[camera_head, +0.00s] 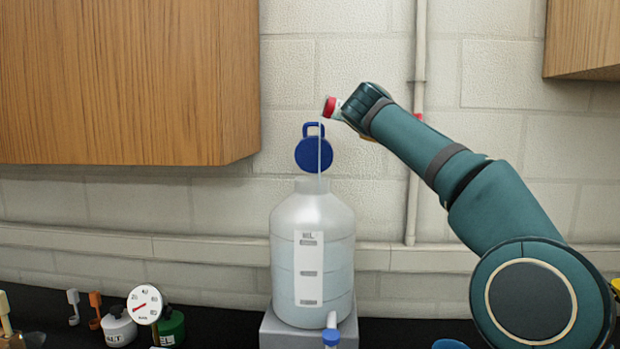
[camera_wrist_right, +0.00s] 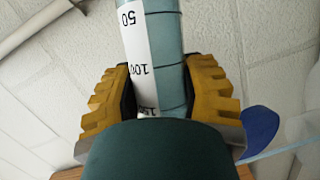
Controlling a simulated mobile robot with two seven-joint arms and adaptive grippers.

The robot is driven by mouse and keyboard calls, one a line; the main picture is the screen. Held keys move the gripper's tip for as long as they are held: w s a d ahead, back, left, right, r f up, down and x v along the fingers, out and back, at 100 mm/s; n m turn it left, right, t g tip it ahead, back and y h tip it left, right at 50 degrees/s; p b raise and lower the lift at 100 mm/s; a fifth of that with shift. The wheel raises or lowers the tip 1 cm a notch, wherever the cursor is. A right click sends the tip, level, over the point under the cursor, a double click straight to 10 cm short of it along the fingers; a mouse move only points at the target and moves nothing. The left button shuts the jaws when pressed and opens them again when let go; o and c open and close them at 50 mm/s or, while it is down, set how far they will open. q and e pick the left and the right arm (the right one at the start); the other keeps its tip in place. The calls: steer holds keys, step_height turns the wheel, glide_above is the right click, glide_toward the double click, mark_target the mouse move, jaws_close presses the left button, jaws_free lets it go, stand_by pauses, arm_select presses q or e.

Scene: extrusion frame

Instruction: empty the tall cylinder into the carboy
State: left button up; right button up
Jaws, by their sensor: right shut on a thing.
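The tall cylinder (camera_head: 331,108) has a red rim and is tipped over, its mouth above the carboy, pointing left. A thin pale stream (camera_head: 319,150) falls from it to the carboy's neck. The carboy (camera_head: 279,245) is translucent, upright, with a white level label and cloudy contents. Its blue looped cap (camera_head: 314,155) is off the neck, upright behind the stream. My right gripper (camera_wrist_right: 163,80) is shut around the cylinder; the wrist view shows the cylinder's scale (camera_wrist_right: 140,60) between the yellow-brown fingers. How much liquid is left inside I cannot tell. My left gripper is not in view.
The carboy stands on a grey block (camera_head: 272,335), with a blue-tipped spigot (camera_head: 331,338) at its front. A thermometer-like dial (camera_head: 145,304) and small bottles stand at the lower left. Wooden cabinets (camera_head: 130,80) hang at both upper sides. A pipe (camera_head: 416,130) runs down the wall.

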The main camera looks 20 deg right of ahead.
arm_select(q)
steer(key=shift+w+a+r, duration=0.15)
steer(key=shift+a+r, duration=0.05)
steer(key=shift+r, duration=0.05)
arm_select(e)
steer(key=shift+r, duration=0.35)
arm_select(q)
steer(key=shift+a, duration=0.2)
arm_select(e)
steer(key=shift+a+r+n, duration=0.1)
steer(key=shift+a+n, duration=0.05)
steer(key=shift+n, duration=0.15)
arm_select(q)
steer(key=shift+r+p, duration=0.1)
steer(key=shift+p, duration=0.2)
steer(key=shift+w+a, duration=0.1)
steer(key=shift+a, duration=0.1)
arm_select(e)
steer(key=shift+a+r, duration=0.1)
steer(key=shift+r, duration=0.05)
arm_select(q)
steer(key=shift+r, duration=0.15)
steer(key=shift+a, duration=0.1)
arm_select(e)
steer(key=shift+r+n, duration=0.15)
steer(key=shift+n, duration=0.15)
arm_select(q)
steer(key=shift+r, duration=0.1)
